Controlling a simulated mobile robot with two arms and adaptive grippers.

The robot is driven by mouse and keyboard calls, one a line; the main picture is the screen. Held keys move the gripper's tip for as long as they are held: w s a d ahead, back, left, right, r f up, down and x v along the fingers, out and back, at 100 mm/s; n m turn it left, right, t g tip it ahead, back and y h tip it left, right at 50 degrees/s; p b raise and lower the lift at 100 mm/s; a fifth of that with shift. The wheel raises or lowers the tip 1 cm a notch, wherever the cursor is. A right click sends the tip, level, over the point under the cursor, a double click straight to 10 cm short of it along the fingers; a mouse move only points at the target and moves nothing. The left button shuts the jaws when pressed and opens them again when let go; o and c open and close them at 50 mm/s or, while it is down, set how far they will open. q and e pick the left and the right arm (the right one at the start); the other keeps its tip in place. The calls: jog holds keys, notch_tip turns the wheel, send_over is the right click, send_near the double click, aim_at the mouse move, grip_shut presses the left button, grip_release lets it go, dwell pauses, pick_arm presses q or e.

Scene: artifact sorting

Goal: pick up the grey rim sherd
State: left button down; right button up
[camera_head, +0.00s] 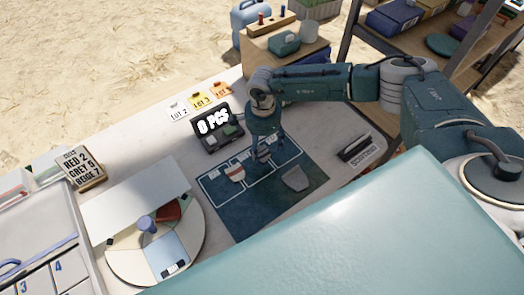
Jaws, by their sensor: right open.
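A red and pale sherd (235,173) lies in the left outlined cell of the mat. My right gripper (264,150) points down over the upper part of the mat, up and left of the grey sherd. It is open and apart from the grey sherd in the picture. Something small and greyish shows at its fingertips; I cannot tell whether it is a sherd or part of the gripper. My left gripper is not in view.
A round sectioned tray (122,262) with a white panel is at lower left. A dark labelled tool (357,148) lies right of the mat.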

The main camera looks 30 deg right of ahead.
aim_at(263, 154)
jog(key=shift+w+f, duration=0.1)
jog(key=shift+f, duration=1.2)
jog(key=c, duration=1.3)
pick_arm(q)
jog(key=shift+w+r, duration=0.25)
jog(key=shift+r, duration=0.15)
pick_arm(e)
jog(key=shift+r, duration=0.1)
